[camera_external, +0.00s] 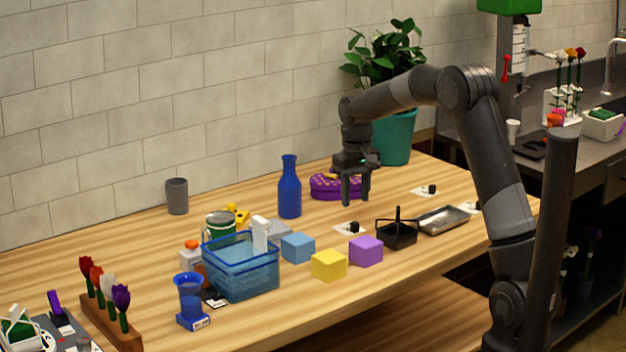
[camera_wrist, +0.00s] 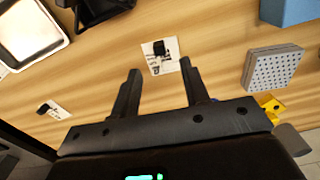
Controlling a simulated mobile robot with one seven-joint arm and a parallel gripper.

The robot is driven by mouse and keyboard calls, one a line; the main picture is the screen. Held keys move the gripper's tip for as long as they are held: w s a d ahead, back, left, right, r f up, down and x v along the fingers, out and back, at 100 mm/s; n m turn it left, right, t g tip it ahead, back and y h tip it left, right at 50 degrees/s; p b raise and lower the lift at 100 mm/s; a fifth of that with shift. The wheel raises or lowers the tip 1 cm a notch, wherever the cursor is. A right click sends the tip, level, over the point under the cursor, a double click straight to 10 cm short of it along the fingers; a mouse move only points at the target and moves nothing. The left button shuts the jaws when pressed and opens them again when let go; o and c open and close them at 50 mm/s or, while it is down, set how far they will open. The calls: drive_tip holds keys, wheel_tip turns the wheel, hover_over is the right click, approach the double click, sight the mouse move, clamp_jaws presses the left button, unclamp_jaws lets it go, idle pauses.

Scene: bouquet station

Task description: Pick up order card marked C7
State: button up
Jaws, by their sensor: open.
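A white card (camera_wrist: 165,66) with a small black block on it lies flat on the wooden table, just ahead of the fingertips in the wrist view. It appears to be the card (camera_external: 342,229) left of the black basket in the external view. Its marking is too small to read, so I cannot tell if it is C7. Another white card (camera_wrist: 60,112) with a black block lies at left in the wrist view. A similar card (camera_external: 419,191) lies farther back in the external view. My gripper (camera_external: 356,203) is open and empty above the table, fingers pointing down; its fingers (camera_wrist: 160,67) straddle the first card's direction.
A black basket (camera_external: 397,236) and metal tray (camera_external: 444,220) stand right of the card. Purple (camera_external: 366,251), yellow (camera_external: 329,265) and blue (camera_external: 298,247) cubes stand in front and left. Bare wood surrounds the card.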

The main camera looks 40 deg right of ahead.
sight(356, 223)
wheel_tip(356, 223, down, 8)
drive_tip(key=shift+s+r, duration=0.1)
drive_tip(key=shift+r, duration=0.15)
drive_tip(key=shift+c, duration=0.3)
clamp_jaws()
